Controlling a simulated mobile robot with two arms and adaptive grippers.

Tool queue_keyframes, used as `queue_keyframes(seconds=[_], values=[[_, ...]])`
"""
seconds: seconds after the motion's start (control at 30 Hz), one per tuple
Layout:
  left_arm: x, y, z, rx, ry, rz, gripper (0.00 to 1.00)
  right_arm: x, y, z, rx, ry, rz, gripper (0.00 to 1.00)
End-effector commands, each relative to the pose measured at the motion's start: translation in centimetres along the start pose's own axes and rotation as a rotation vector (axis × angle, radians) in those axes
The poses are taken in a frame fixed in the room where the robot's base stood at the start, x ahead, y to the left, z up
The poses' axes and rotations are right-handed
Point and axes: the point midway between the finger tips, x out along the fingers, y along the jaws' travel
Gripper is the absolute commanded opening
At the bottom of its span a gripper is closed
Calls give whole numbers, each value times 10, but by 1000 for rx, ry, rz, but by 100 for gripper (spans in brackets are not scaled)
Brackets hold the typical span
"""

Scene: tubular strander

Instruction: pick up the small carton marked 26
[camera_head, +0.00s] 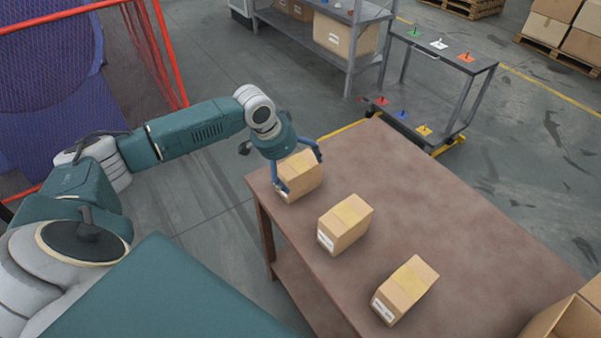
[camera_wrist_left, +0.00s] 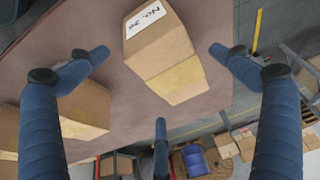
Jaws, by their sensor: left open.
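The small carton marked 26 (camera_head: 305,181) stands at the far left corner of the brown table (camera_head: 440,200). In the left wrist view this carton (camera_wrist_left: 165,55) shows a white label that seems to read No. 26, and a tape band. My left gripper (camera_head: 299,172) is open above the carton, with fingers on either side of it. In the left wrist view the blue fingers of the gripper (camera_wrist_left: 160,75) stand around the carton with gaps visible. My right gripper is not in view.
Two similar cartons stand on the table, one at the middle (camera_head: 345,224) and one nearer (camera_head: 405,290). An open cardboard box (camera_head: 567,320) is at the lower right. A shelf rack (camera_head: 352,60) and a cart (camera_head: 440,60) stand behind.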

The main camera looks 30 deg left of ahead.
Motion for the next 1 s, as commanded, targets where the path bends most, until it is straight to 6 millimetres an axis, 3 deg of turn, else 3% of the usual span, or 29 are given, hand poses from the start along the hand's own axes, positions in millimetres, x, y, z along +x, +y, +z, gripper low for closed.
queue_keyframes(seconds=[0.1,0.2,0.6,1.0], values=[[12,0,0,1,0,0,100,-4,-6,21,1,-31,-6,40],[18,0,0,1,0,0,100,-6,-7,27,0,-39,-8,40],[66,-1,0,1,1,-1,100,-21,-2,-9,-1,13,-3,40],[68,-1,0,2,1,-1,100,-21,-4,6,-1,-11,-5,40]])
